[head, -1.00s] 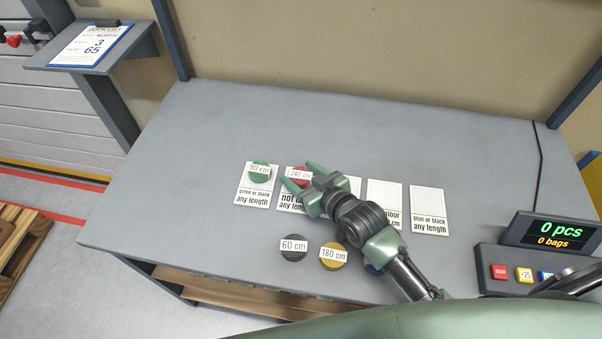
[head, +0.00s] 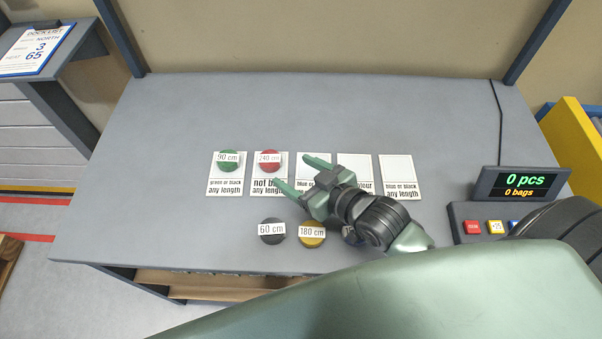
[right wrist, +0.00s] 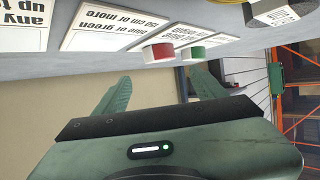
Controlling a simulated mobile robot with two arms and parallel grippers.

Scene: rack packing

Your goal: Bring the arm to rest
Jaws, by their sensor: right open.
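My right gripper (head: 292,172) is open and empty above the cards, just right of the red 240 cm disc (head: 270,158). Its two spread fingers also show in the right wrist view (right wrist: 158,90). The red disc lies on the second card from the left. The green 90 cm disc (head: 228,158) lies on the leftmost card (head: 227,189). Both discs show beyond the fingers in the right wrist view, red (right wrist: 158,52) and green (right wrist: 193,53). My left gripper is not in view.
In front of the cards lie a black 60 cm disc (head: 271,238) and a yellow 180 cm disc (head: 312,240). Another disc is mostly hidden under my right arm. A display (head: 520,184) reading 0 pcs stands at right. The back of the table (head: 300,110) is clear.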

